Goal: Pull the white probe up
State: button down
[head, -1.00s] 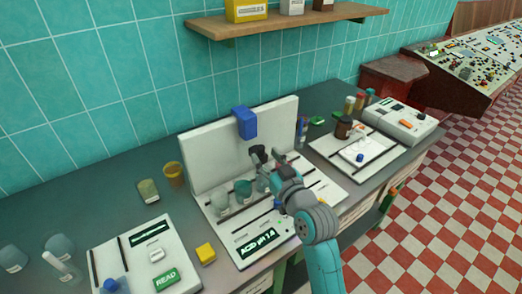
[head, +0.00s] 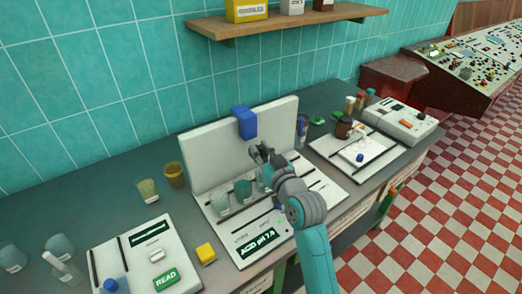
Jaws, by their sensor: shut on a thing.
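My gripper (head: 262,153) is in front of the white upright panel (head: 213,161), low and to the right of a blue block (head: 246,123) on that panel. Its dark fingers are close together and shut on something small. I cannot make out what it is against the white panel. Glass beakers, among them one with teal liquid (head: 243,189), stand on the board just below. No white probe shows clearly near my gripper; the fingers and wrist hide part of that spot. A pale rod (head: 60,262) leans in a beaker at the far left.
A white board with a green READ button (head: 166,279) lies at the left, a yellow block (head: 205,253) beside it. A white tray with a brown bottle (head: 343,127) and a grey instrument (head: 402,124) stand at the right. A wooden shelf (head: 300,20) hangs above.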

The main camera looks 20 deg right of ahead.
jog(key=shift+r, duration=0.1)
notch_tip(320, 180, up, 7)
jog(key=shift+r, duration=0.1)
dwell(0.3)
jog(key=c, duration=1)
grip_release()
jog(key=shift+o, duration=0.2)
jog(key=s+d, duration=0.2)
jog(key=s, duration=1)
